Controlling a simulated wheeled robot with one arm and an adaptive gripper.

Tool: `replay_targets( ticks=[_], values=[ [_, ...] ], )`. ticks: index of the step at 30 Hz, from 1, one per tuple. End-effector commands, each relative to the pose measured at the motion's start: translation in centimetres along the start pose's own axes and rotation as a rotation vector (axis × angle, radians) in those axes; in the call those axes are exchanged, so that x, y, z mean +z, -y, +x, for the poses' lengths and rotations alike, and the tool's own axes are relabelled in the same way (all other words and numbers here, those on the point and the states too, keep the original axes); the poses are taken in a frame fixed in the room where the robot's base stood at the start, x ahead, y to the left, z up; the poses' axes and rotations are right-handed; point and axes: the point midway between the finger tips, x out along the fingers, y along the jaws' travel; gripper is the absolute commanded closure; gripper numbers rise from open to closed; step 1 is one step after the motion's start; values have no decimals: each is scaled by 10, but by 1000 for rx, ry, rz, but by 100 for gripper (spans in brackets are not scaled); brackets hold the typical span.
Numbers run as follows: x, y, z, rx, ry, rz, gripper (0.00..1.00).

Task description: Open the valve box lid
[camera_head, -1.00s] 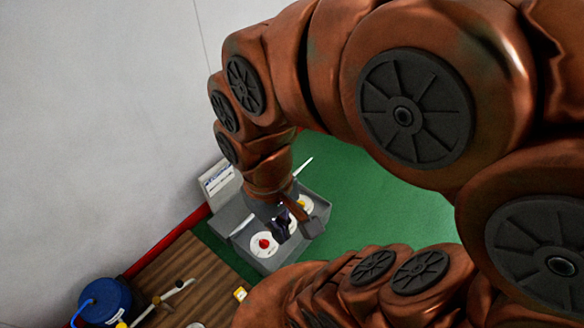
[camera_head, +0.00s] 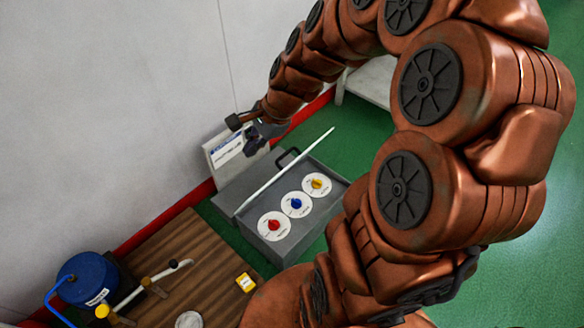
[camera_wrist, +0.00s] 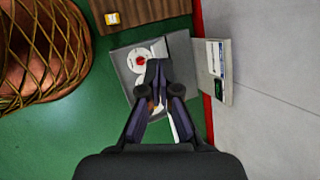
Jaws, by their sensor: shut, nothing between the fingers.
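The grey valve box (camera_head: 327,210) stands on the floor near the wall, with red (camera_head: 274,225), blue (camera_head: 296,204) and yellow (camera_head: 317,184) dials uncovered on its top. A long thin white strip (camera_head: 284,175) runs slantwise along the box's wall side; I cannot tell whether it is the lid's edge. A dark handle (camera_head: 288,153) shows behind it. My gripper (camera_head: 258,138) is shut and empty, raised near the wall beyond the box. In the wrist view my gripper (camera_wrist: 155,72) hides part of the box (camera_wrist: 124,62); the red dial (camera_wrist: 140,61) shows.
A white sign board (camera_head: 225,146) stands by the wall, close to my gripper. A wooden platform (camera_head: 195,250) with a blue drum (camera_head: 94,278) and pipe (camera_head: 150,283) lies at lower left. Green floor is free right of the box.

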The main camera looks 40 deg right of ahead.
Motion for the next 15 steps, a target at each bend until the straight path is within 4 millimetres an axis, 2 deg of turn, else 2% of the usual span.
replay_targets(
  ticks=[1, 3, 8, 9, 15],
  values=[
    [-25, 2, 27, -36, 3, 104, 100],
    [-52, 9, 44, -83, 6, 246, 100],
    [-124, 19, 82, -197, 13, 583, 100],
    [-144, 20, 92, -227, 14, 669, 100],
    [-233, 14, 124, -356, 25, 1046, 100]
  ],
)
